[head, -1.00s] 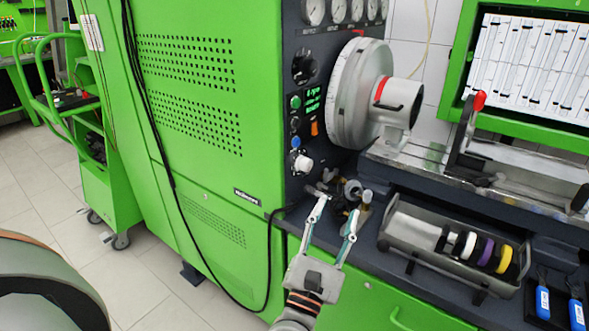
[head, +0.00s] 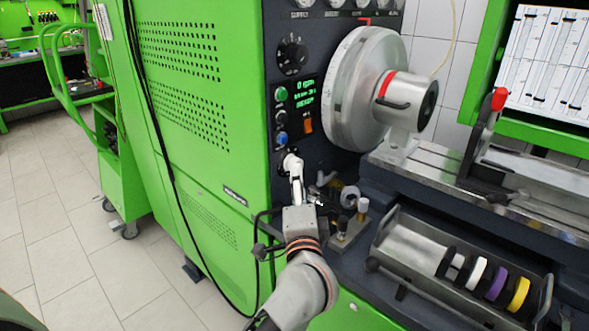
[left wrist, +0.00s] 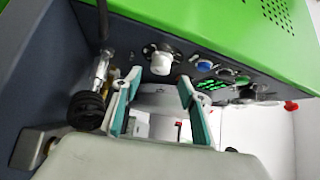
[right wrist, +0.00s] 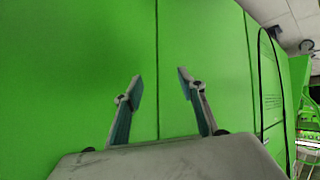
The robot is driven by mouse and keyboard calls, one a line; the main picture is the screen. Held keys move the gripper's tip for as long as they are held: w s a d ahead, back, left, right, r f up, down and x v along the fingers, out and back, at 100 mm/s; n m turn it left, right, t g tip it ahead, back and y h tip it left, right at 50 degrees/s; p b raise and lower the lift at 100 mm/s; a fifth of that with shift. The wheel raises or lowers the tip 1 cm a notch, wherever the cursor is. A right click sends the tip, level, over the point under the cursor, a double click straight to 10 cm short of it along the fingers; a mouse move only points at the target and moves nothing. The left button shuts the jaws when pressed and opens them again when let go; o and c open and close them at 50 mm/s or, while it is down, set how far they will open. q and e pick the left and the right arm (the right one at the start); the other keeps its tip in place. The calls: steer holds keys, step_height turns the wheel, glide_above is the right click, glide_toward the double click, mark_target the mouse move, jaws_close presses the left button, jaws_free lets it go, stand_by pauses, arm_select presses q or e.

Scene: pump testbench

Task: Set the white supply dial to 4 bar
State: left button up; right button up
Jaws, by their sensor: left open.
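The white supply dial (left wrist: 161,62) sits on the dark control panel. In the left wrist view it shows just beyond and between the fingertips of my left gripper (left wrist: 158,86), with no finger visibly touching it. My left gripper is open. In the head view my left gripper (head: 296,178) reaches up to the panel just below the blue button. There its fingers overlap the dial (head: 289,160) and partly hide it. My right gripper (right wrist: 160,82) is open and empty, facing a plain green panel in the right wrist view. It is not in the head view. The dial's scale and pointer cannot be read.
A blue button (head: 281,138), green display (head: 305,92), orange switch (head: 308,126) and black knob (head: 292,54) are above the dial. Metal fittings (head: 344,228) stand on the ledge right of the left gripper. A tray (head: 408,262) of coloured rings lies further right.

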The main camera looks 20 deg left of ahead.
arm_select(q)
steer(key=x, duration=0.6)
steer(key=shift+p, duration=0.3)
steer(key=shift+w+a, duration=0.1)
steer(key=c, duration=1.1)
